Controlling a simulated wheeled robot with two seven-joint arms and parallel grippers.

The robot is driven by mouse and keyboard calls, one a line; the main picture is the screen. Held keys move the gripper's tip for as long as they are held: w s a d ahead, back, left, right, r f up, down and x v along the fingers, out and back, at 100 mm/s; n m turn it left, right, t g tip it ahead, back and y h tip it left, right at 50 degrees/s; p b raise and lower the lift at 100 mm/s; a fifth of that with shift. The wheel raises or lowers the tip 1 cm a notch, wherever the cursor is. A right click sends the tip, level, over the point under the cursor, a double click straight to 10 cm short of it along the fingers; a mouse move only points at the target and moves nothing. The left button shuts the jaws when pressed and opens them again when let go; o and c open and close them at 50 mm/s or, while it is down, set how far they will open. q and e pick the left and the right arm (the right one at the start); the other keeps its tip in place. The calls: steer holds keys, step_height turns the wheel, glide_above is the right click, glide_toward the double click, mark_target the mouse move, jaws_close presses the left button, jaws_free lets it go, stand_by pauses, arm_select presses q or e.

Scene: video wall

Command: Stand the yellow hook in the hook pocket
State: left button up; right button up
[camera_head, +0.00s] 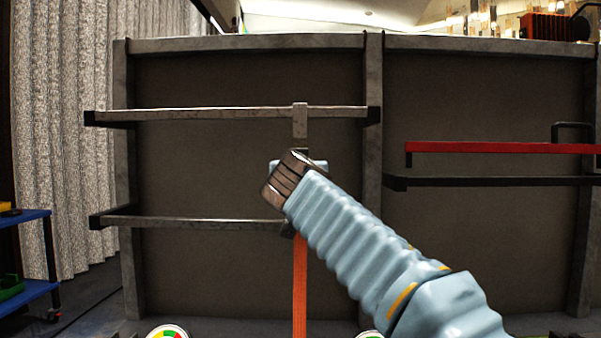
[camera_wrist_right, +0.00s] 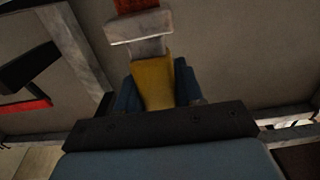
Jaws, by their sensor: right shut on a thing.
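My right gripper (camera_head: 298,165) is raised in front of the left wall panel, between its two grey rails. In the right wrist view its blue fingers (camera_wrist_right: 158,88) are shut on a yellow piece, which I take to be the yellow hook (camera_wrist_right: 153,80). In the head view my wrist hides this piece. A short grey piece (camera_wrist_right: 138,28) and an orange strip (camera_wrist_right: 136,5) lie just beyond it in the wrist view. In the head view an orange strip (camera_head: 300,285) hangs below the gripper. I cannot make out the hook pocket. My left gripper is not in view.
An upper rail (camera_head: 220,114), with a grey tab (camera_head: 300,122) on it, and a lower rail (camera_head: 190,221) cross the left panel. A red bar (camera_head: 490,147) and a black rail (camera_head: 490,182) cross the right panel. A blue cart (camera_head: 28,216) stands far left.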

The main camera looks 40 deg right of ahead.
steer(key=shift+c, duration=1.3)
steer(key=shift+r+p, duration=0.8)
steer(key=shift+r, duration=0.85)
steer(key=shift+s, duration=0.1)
steer(key=shift+s+a+f+b, duration=0.1)
steer(key=shift+s+a+b, duration=0.2)
steer(key=shift+s+a, duration=0.25)
steer(key=shift+b+v, duration=1.2)
steer(key=shift+v, duration=1.7)
